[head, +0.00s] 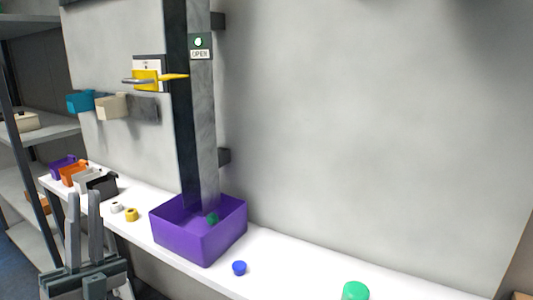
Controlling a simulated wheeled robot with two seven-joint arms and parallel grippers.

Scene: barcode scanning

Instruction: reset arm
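My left gripper (84,196) is at the lower left in the head view, with its two fingers pointing up. The fingers stand apart with a gap between them, and nothing shows in the gap. It appears in front of the left part of the white counter (283,259). My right gripper is not in view.
A purple bin (180,238) on the counter holds a small green item (213,219) below a grey column (202,130). A blue item (239,268) and a green item (355,291) lie to the right. Small bins, including an orange one (72,174), stand left. A yellow handle (150,77) is wall-mounted.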

